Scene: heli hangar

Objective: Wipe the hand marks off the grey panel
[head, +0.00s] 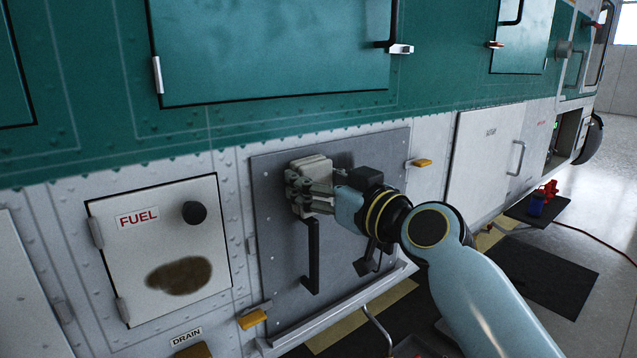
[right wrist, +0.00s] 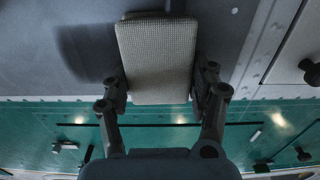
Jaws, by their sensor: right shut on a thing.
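The grey panel (head: 278,240) is set low in the helicopter's side, with a black upright handle (head: 313,258) on it. My right gripper (head: 308,192) is shut on a pale block-like wiping pad (head: 313,164), in front of the panel's upper part. In the right wrist view the pad (right wrist: 157,60) has a woven face and sits between the two fingers. It appears at or very near the panel; contact is not clear. My left gripper is not in view.
Left of the panel is a white FUEL door (head: 130,255) with a black knob (head: 194,212) and a brown stain (head: 180,275). Yellow latches (head: 252,319) sit near the panel's edges. Dark mats (head: 545,275) and a red item (head: 548,188) lie on the floor at right.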

